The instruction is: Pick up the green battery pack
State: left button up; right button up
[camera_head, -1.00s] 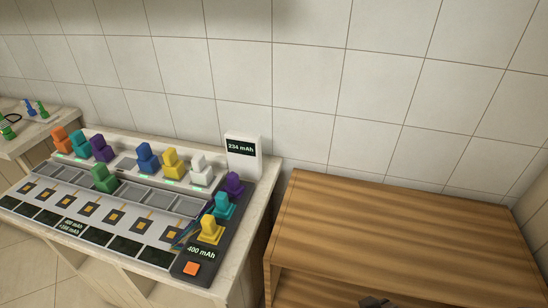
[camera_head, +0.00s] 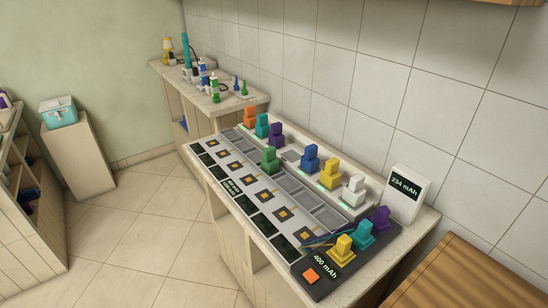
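The green battery pack (camera_head: 270,160) stands upright on the grey row of trays in the middle of the long counter. It sits in front of the back row, near the gap between the purple pack (camera_head: 277,134) and the blue pack (camera_head: 310,158). Neither of my grippers shows in the head view.
The back row also holds orange (camera_head: 250,117), teal (camera_head: 262,125), yellow (camera_head: 330,173) and white (camera_head: 353,190) packs. A dark panel reading 400 mAh (camera_head: 325,265) carries more packs at the right end. A sign (camera_head: 407,194) reads 234 mAh. The tiled floor (camera_head: 120,235) at left is open.

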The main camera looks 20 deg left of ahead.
aim_at(269, 166)
jog(key=j, duration=1.6)
jog(key=i+j, duration=0.1)
jog(key=j, duration=0.2)
jog(key=i+j, duration=0.25)
jog(key=j, duration=0.3)
jog(key=z, duration=0.05)
